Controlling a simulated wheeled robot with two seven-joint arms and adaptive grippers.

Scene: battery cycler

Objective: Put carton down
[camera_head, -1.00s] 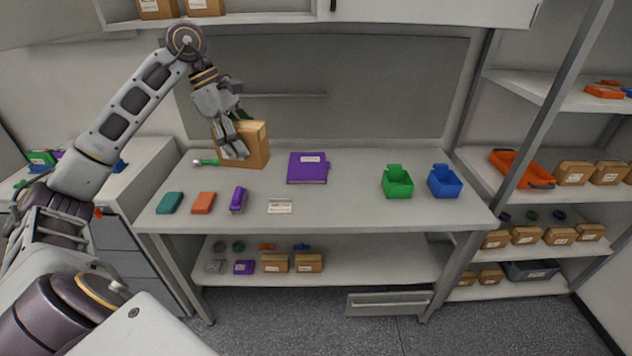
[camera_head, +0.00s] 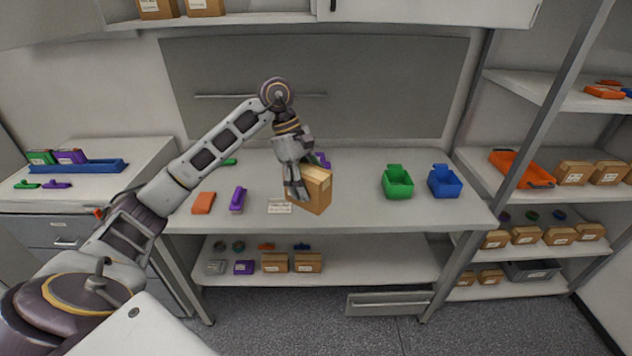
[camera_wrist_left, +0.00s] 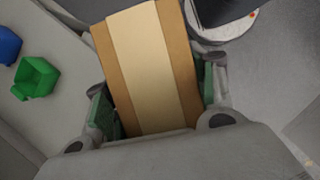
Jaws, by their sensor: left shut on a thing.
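The brown carton (camera_head: 314,190) is in my left gripper (camera_head: 297,178), near the front middle of the workbench (camera_head: 350,212). In the head view the gripper's fingers cover the carton's left part. I cannot tell whether the carton's bottom touches the bench. In the left wrist view the carton (camera_wrist_left: 150,60), with a pale tape strip along it, sits between the two green-padded fingers of the left gripper (camera_wrist_left: 160,105). My right gripper is in neither view.
A white label card (camera_head: 279,206) lies just left of the carton. A purple stapler (camera_head: 238,200) and an orange box (camera_head: 204,202) lie further left. A green bin (camera_head: 397,183) and a blue bin (camera_head: 444,182) stand to the right. Bench between carton and green bin is clear.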

